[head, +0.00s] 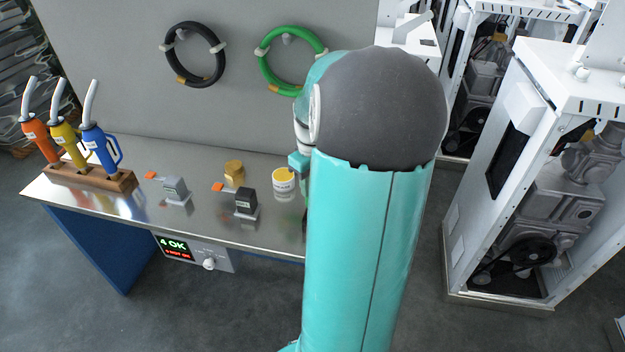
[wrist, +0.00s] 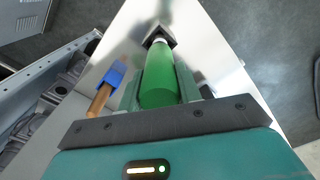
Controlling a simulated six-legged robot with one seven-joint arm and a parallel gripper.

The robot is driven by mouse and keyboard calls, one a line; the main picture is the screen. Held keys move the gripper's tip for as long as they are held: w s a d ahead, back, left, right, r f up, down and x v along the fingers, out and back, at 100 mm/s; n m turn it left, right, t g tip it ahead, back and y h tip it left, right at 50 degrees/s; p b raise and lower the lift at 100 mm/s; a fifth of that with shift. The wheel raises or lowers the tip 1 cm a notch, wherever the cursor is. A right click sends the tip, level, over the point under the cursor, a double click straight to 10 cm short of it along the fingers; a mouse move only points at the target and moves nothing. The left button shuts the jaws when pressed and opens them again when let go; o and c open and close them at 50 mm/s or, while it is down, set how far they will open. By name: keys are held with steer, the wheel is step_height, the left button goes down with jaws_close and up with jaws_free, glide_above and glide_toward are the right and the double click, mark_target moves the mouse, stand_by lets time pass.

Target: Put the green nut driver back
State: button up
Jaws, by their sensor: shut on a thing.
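In the wrist view, the green nut driver (wrist: 159,76) has a thick green handle and lies between the fingers of my gripper (wrist: 160,92), which is shut on it. Its far end, with a pale collar, meets a dark angular piece (wrist: 160,36); I cannot tell whether the driver is inside it or only in front of it. In the head view my teal arm hides the gripper and the driver.
A tool with a blue head (wrist: 115,73) and wooden handle lies close left of the gripper. On the metal bench (head: 130,213) stand a wooden block (head: 118,183) with orange, yellow and blue nozzles, small blocks and a yellow-topped tin (head: 284,184). White-framed machines (head: 540,180) stand right.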

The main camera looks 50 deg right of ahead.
steer(key=shift+f, duration=1.3)
steer(key=o, duration=1.2)
steer(key=shift+c, duration=0.2)
step_height(320, 180, up, 14)
steer(key=shift+f, duration=0.1)
steer(key=w+a+r+n+t+h, duration=0.1)
steer(key=w+a+r, duration=0.1)
steer(key=a, duration=0.8)
steer(key=w+a+r+t+h, duration=0.1)
steer(key=w+a, duration=0.1)
steer(key=a, duration=0.7)
steer(key=s+a+t+y, duration=0.1)
steer(key=s+a, duration=0.2)
steer(key=a, duration=0.5)
steer(key=s+a+f+n+t+y, duration=0.1)
steer(key=s+a+t, duration=0.1)
steer(key=a, duration=0.7)
steer(key=shift+s+t, duration=0.3)
steer(key=shift+s, duration=0.5)
